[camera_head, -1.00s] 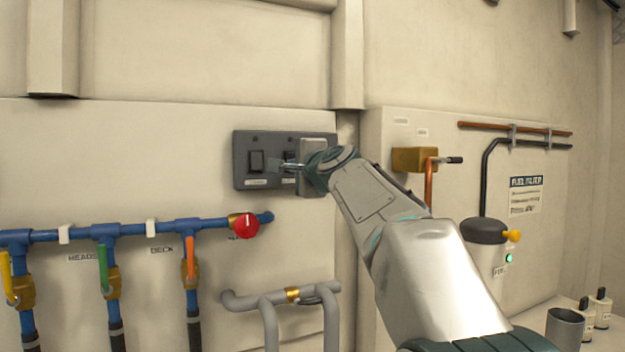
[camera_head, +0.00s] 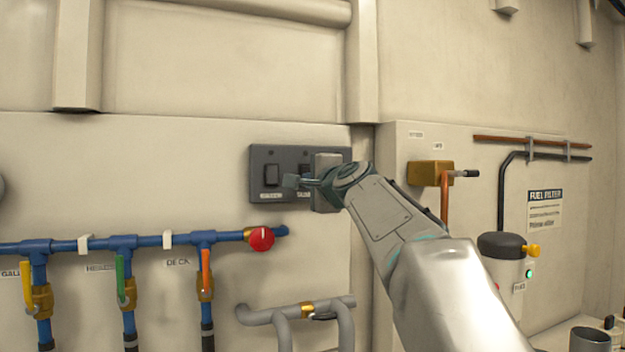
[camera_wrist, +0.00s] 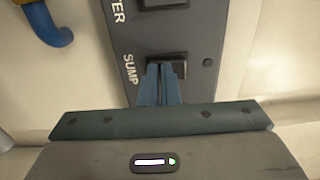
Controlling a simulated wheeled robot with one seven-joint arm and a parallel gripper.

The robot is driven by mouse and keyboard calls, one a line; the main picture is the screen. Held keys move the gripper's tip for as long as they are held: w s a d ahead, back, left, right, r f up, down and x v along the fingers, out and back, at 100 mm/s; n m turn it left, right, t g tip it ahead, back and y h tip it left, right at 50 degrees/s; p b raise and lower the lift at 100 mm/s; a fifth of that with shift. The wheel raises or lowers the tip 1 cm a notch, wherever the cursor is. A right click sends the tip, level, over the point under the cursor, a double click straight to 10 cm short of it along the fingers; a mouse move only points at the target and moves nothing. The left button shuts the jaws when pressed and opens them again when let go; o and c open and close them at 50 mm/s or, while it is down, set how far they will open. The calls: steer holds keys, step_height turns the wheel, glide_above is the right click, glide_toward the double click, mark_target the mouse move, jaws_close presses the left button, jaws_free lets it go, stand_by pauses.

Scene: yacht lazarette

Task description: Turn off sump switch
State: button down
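The sump switch (camera_wrist: 180,68) is a dark rocker on a grey switch panel (camera_wrist: 203,25), beside the printed word SUMP in the wrist view. In the head view the panel (camera_head: 262,152) is on the wall, and the right-hand switch (camera_head: 304,169) is partly hidden by my gripper (camera_head: 290,181). My gripper's blue-grey fingers (camera_wrist: 161,68) are together, with nothing seen between them. Their tips overlap the sump switch in the wrist view and cover part of it. I cannot tell whether they touch it, or which way the rocker is set.
A second switch (camera_head: 271,175) is at the panel's left; its label in the wrist view ends in TER. Below are blue pipes (camera_head: 130,243) with coloured valve levers and a red knob (camera_head: 262,239). A brass-coloured box (camera_head: 425,173) projects from the wall at right.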

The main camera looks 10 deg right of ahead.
steer(key=shift+w+f, duration=0.2)
steer(key=shift+f, duration=0.2)
stand_by(0.4)
steer(key=s+d+b, duration=0.2)
steer(key=s+b, duration=0.1)
steer(key=s, duration=1.1)
steer(key=shift+b, duration=0.35)
steer(key=shift+s+f, duration=0.1)
steer(key=shift+f, duration=0.05)
